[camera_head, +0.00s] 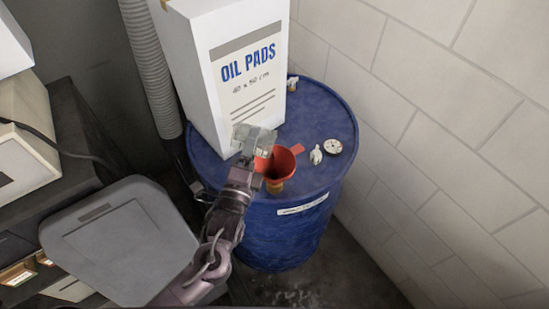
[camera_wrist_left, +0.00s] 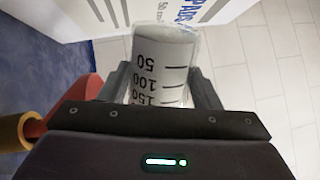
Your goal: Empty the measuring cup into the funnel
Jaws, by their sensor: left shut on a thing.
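My left gripper (camera_head: 250,158) is shut on a clear measuring cup (camera_head: 262,141) above the blue drum. The cup also shows in the left wrist view (camera_wrist_left: 162,62), between the two fingers, with black marks of 50, 100 and 150. Its tilt and contents are hard to tell. The red funnel (camera_head: 281,164) stands on the front part of the drum top, in a brass-coloured fitting (camera_head: 275,187). The cup is close to the funnel's back left side in the head view. The funnel's edge shows at the left of the wrist view (camera_wrist_left: 80,92). My right gripper is out of view.
A white box marked OIL PADS (camera_head: 205,85) stands on the blue drum (camera_head: 330,115), right behind the cup. A round gauge (camera_head: 333,146) and a small white fitting (camera_head: 316,155) are right of the funnel. A grey-lidded bin (camera_head: 115,235) is front left.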

